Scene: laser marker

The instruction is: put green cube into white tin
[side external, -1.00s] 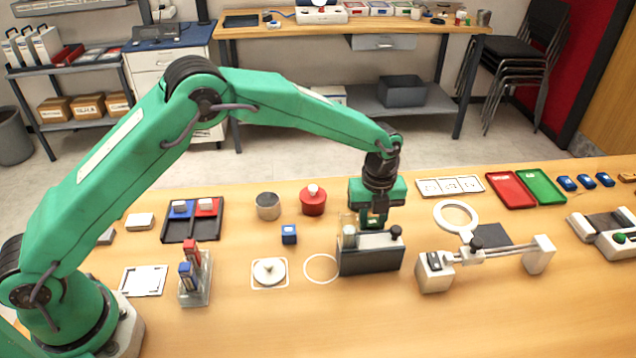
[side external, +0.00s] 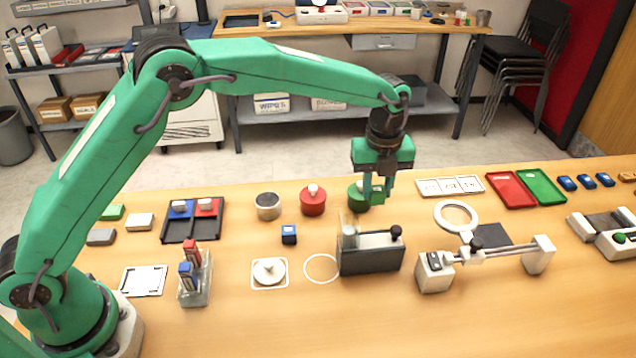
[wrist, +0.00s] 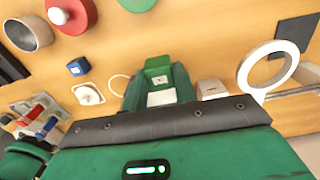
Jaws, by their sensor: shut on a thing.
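In the side view the cube is hard to separate from the green fingers. The open pale metal tin (side external: 268,208), the only tin close to white, stands left of the red tin; it also shows in the wrist view (wrist: 28,35). A white knobbed lid (side external: 269,271) lies on a square outline in front of it.
The red knobbed tin (side external: 312,202) and a green tin (side external: 358,198) stand between the pale tin and my gripper. A blue cube (side external: 289,234) is in front of the tins. A clear upright piece (side external: 349,230) stands on the device.

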